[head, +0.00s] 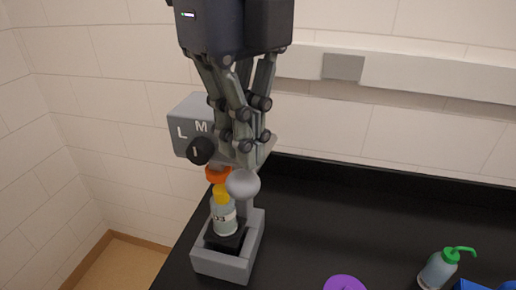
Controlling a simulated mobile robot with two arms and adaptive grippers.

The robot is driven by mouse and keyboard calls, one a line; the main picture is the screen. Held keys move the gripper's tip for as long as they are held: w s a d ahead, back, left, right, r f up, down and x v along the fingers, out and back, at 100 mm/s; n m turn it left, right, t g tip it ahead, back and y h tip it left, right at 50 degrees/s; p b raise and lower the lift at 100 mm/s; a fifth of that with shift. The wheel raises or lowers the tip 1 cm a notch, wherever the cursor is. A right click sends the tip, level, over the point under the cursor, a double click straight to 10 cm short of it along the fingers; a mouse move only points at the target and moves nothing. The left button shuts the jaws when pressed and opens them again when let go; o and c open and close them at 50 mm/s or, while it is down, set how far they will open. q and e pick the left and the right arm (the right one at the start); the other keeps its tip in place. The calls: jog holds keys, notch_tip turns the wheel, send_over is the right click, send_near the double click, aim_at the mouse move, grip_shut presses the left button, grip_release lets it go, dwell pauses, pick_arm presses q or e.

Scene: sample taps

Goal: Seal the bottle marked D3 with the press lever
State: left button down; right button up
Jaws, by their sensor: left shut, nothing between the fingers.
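The bottle marked D3 (224,222), pale with a yellow cap (221,194), stands upright on a black pad in the grey press base (222,266). An orange press part (217,174) is just above the cap; I cannot tell whether they touch. A grey rounded knob (243,184), which looks like the press lever's end, is just right of the cap. My left gripper (243,154) comes down from the top, shut and empty, its fingertips just above the knob. Contact with the knob cannot be told. The gripper hides part of the press. My right gripper is out of view.
A grey box (183,129) marked L and M, with a black dial (201,151), is behind the gripper. A wash bottle with a green top (438,270) and a purple object (344,283) are on the black bench (340,220). The bench's middle is clear.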

aim_at(242, 174)
pick_arm(q)
jog(key=shift+f, duration=0.1)
jog(key=shift+s+f+b, duration=0.2)
jog(key=shift+f+b, duration=3)
jog(key=shift+f, duration=0.25)
jog(key=f+b, duration=0.3)
jog(key=f, duration=0.1)
jog(key=shift+w+f+b, duration=0.2)
jog(key=shift+f+b, duration=0.05)
jog(key=shift+b, duration=0.15)
notch_tip(242, 174, up, 16)
jog(key=p, duration=1.2)
jog(key=shift+r+p, duration=0.1)
jog(key=shift+p, duration=0.3)
